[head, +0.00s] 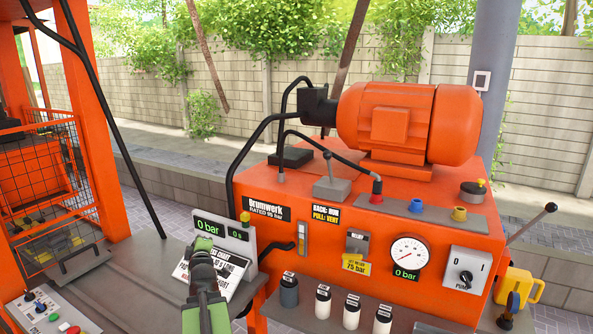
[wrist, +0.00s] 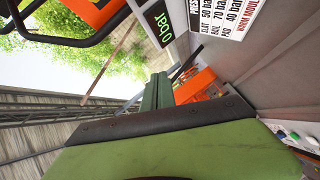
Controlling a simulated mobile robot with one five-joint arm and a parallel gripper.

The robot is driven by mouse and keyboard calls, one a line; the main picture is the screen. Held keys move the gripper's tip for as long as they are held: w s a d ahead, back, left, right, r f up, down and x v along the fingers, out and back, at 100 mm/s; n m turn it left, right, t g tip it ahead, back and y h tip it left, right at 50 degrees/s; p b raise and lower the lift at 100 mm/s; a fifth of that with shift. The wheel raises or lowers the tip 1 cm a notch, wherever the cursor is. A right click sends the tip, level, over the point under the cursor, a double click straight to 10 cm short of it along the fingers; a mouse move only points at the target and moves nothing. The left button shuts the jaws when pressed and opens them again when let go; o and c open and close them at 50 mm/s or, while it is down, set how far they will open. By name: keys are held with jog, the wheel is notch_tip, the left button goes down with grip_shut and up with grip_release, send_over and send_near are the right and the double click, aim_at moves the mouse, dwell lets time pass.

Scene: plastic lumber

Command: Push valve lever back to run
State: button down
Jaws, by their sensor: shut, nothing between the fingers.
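The valve lever (head: 328,167) is a short rod with a dark ball on a grey block, on top of the orange power unit (head: 262,190). It looks roughly upright; I cannot tell which end of its travel it is at. A black label reading "BACK: RUN PULL: VENT" (head: 326,213) is on the front face below it. My green gripper (head: 202,243) is shut and empty, to the left of the lever and nearer to me, in front of the chart board. Its fingers also show in the wrist view (wrist: 157,90), where the lever cannot be made out.
Several small bottles (head: 323,302) stand on the front shelf. A gauge (head: 408,252) is at right.

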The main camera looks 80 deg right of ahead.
jog(key=s+d+r+g+h, duration=0.2)
jog(key=s+r, duration=0.3)
jog(key=s, duration=0.8)
jog(key=s+d+r+g+h, duration=0.3)
jog(key=s+r+g+h, duration=0.1)
jog(key=s, duration=0.8)
jog(key=s+d+r+m+g+h, duration=0.1)
jog(key=s+r, duration=0.5)
jog(key=s, duration=0.7)
jog(key=d+g+h, duration=0.1)
jog(key=g+h, duration=0.1)
jog(key=g, duration=0.1)
jog(key=shift+s+d, duration=0.3)
jog(key=shift+s, duration=0.05)
